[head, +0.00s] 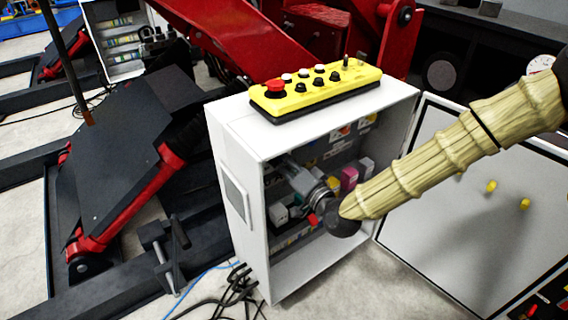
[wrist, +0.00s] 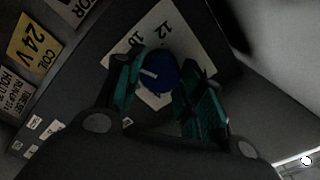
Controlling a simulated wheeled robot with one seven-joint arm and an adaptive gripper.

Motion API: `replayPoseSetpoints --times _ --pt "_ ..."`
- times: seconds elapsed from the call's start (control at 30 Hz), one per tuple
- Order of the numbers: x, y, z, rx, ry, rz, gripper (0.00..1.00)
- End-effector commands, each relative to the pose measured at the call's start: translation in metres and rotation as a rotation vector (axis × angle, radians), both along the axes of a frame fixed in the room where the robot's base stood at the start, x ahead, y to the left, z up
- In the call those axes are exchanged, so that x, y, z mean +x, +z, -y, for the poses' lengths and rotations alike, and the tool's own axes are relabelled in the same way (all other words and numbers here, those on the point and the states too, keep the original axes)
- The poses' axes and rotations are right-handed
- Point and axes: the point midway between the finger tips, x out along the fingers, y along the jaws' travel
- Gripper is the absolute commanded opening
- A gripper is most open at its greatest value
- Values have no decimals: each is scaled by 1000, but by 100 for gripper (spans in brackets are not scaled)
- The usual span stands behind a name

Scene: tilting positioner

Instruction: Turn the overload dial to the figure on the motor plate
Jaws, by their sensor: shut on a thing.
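The overload dial (wrist: 163,70) is a round blue knob with a white pointer line, seen in the wrist view. It sits on a pale scale plate (wrist: 152,100) where the figures 10 and 12 can be read; the other figures are hidden. The pointer line lies toward the picture's left, beside my left finger. My gripper (wrist: 160,82) has its teal finger pads on either side of the dial and is shut on it. In the head view my gripper reaches inside the white cabinet (head: 233,140), and the dial is hidden there. I cannot make out a motor plate.
A yellow control box (head: 318,92) with a red button stands on the cabinet. The cabinet door (head: 440,220) is open to the right. Coloured devices (head: 349,178) sit close to my gripper inside. In the wrist view a yellow 24 V coil label (wrist: 38,47) is at the left.

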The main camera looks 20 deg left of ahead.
Motion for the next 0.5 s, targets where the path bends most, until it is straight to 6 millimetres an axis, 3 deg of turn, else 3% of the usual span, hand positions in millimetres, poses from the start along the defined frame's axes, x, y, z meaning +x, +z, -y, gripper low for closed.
replayPoseSetpoints --times 0.5 --pt "1 -1 1 217 -2 -277 14"
